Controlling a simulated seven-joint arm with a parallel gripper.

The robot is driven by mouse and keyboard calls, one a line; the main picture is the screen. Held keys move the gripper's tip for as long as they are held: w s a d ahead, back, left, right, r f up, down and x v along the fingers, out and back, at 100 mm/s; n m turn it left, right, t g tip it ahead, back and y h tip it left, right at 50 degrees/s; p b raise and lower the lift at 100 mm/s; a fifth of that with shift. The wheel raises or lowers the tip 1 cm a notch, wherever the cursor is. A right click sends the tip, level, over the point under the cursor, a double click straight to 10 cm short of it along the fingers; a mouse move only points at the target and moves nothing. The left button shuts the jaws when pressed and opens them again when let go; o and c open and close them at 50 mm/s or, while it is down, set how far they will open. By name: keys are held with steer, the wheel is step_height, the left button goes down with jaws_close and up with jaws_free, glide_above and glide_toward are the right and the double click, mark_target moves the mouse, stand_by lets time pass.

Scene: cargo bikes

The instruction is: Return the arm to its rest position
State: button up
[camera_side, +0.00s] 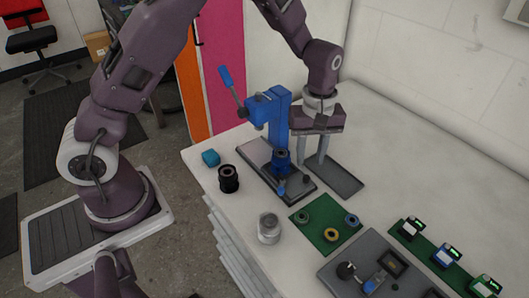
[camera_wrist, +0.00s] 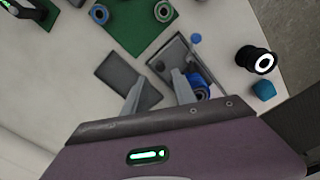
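My gripper (camera_side: 317,160) is at the back of the white bench, just right of the blue press (camera_side: 279,105). Its two fingers point down and stand apart, with nothing visible between them. In the wrist view my gripper (camera_wrist: 159,76) also shows spread fingers, between the flat dark grey plate (camera_wrist: 125,72) and the press base (camera_wrist: 173,55). In the side view the fingertips appear near the grey plate (camera_side: 340,181). I cannot tell their exact height above it.
A black hub (camera_side: 228,179), a blue block (camera_side: 210,158) and a metal can (camera_side: 268,230) stand at the bench's left. A green mat (camera_side: 318,240) with rings, a grey tray (camera_side: 335,279) and a green strip (camera_side: 427,239) with lit devices lie in front. The back right is clear.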

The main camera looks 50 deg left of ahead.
steer(key=s+a+r+m+t+h, duration=0.1)
steer(key=s+r+m+t, duration=0.15)
steer(key=s+r, duration=0.5)
steer(key=s+a+r+m+t, duration=0.1)
steer(key=s+r+m, duration=0.3)
steer(key=r, duration=0.7)
steer(key=s+a+r+m+t+y, duration=0.1)
steer(key=s+m, duration=0.4)
steer(key=s, duration=0.9)
steer(key=shift+a+r+t, duration=0.55)
steer(key=shift+a+r, duration=0.05)
steer(key=shift+a, duration=0.05)
steer(key=shift+m, duration=0.25)
